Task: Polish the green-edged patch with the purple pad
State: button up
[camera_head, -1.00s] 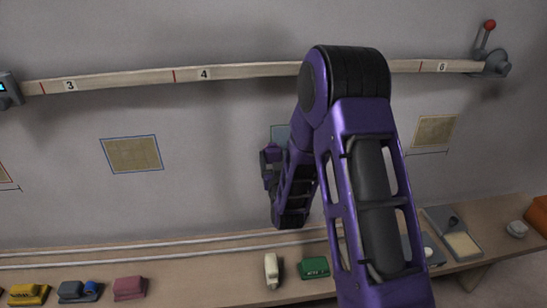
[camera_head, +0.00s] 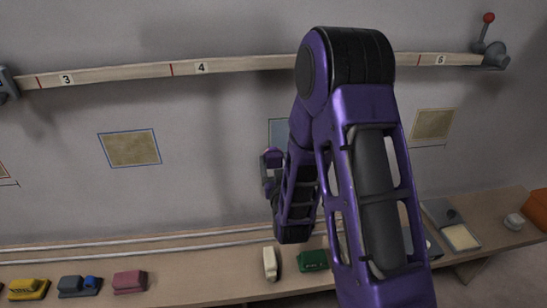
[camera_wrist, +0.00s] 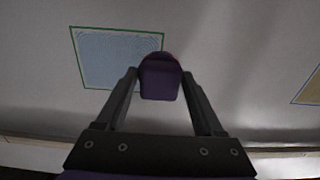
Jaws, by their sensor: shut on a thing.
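The green-edged patch (camera_wrist: 112,58) is a pale blue-grey panel with a dark green outline on the wall. It fills the upper left of the wrist view. In the head view a strip of it (camera_head: 277,130) shows left of my arm, which hides the rest. My gripper (camera_wrist: 160,90) is shut on the purple pad (camera_wrist: 160,80), a rounded block between its two fingers. In the wrist view the pad overlaps the patch's right edge. I cannot tell whether it touches the wall. In the head view my gripper (camera_head: 268,172) is just below and left of the visible strip.
A blue-edged patch (camera_head: 130,148) is on the wall to the left, another patch (camera_head: 432,126) to the right. A numbered rail (camera_head: 240,67) crosses above. Below, a bench (camera_head: 200,266) bears several blocks, including a green one (camera_head: 313,260), and a tray (camera_head: 462,237).

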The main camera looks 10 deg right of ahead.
jog(key=shift+s, duration=0.15)
jog(key=shift+s+r, duration=0.1)
jog(key=shift+s, duration=2.4)
jog(key=s+p, duration=0.4)
jog(key=p, duration=0.2)
jog(key=shift+w, duration=0.1)
